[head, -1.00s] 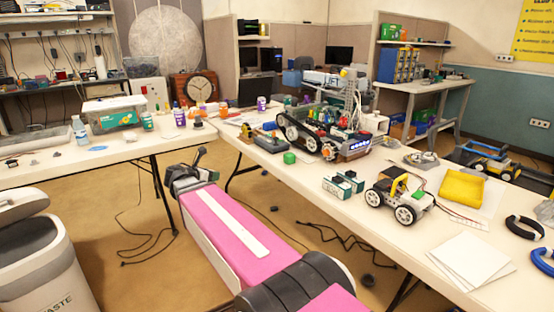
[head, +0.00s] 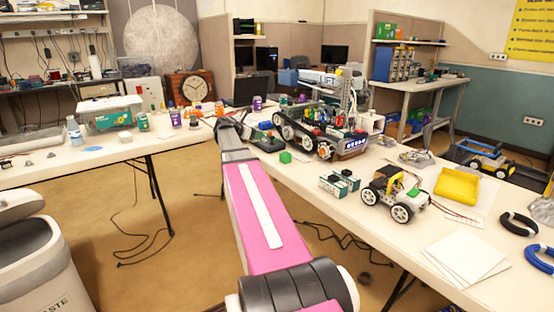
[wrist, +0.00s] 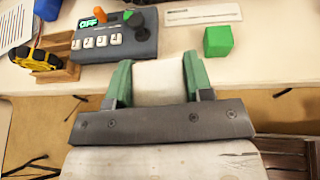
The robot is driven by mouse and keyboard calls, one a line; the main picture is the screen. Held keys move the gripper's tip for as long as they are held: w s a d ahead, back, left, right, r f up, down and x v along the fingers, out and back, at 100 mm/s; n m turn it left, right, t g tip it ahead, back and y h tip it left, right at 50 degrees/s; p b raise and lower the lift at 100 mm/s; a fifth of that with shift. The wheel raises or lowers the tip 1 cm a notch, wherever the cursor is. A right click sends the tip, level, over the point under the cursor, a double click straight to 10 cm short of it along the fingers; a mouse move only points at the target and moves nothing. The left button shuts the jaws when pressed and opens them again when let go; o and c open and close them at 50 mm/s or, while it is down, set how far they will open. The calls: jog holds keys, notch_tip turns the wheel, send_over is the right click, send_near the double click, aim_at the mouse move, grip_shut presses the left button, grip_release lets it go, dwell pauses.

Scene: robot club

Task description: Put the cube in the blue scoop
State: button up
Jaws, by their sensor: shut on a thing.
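A green cube (head: 285,157) sits on the right-hand table near its inner edge. In the wrist view the green cube (wrist: 217,41) is on the tabletop, beyond my gripper and to its right, apart from it. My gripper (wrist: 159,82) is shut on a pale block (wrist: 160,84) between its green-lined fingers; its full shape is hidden. In the head view my gripper (head: 232,124) is over the table corner, partly hidden by my arm. A dark blue object (wrist: 47,9) is cut off at the wrist view's top left; I cannot tell whether it is the blue scoop.
A grey switch box (wrist: 115,36) with an orange lever and a yellow device (wrist: 38,60) in a wooden holder stand ahead of my gripper.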

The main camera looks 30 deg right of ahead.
jog(key=d+f, duration=0.2)
jog(key=d, duration=0.1)
jog(key=s+d+f, duration=0.1)
jog(key=d+f, duration=0.1)
jog(key=d, duration=0.2)
jog(key=d+f, duration=0.3)
jog(key=d, duration=0.1)
jog(key=shift+s+d, duration=0.2)
jog(key=shift+d, duration=0.05)
jog(key=shift+f, duration=1.8)
jog(key=shift+f, duration=0.1)
jog(key=o, duration=0.9)
jog(key=shift+f, duration=0.1)
